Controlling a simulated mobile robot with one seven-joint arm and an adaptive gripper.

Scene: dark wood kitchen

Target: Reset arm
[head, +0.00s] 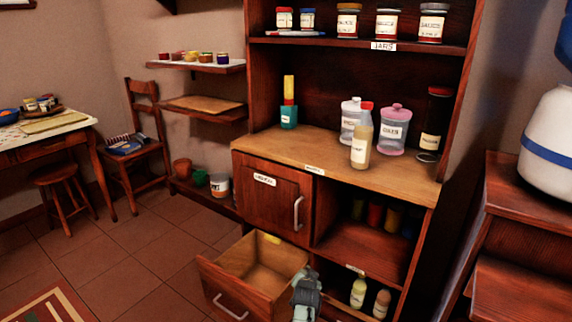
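Part of my arm or gripper (306,291), grey, shows at the bottom of the head view, just right of the open drawer. Its fingertips cannot be made out, so I cannot tell whether it is open or shut. The drawer (235,288) is pulled out of the dark wood cabinet and looks empty inside. The cabinet door (272,200) above it is shut, with a metal handle.
The wooden counter (290,150) holds a bottle with a red cap (361,140), canisters (393,130) and a teal cup (289,116). Bottles (358,292) stand in the lower compartment. A chair (140,140) and stool (62,190) stand left.

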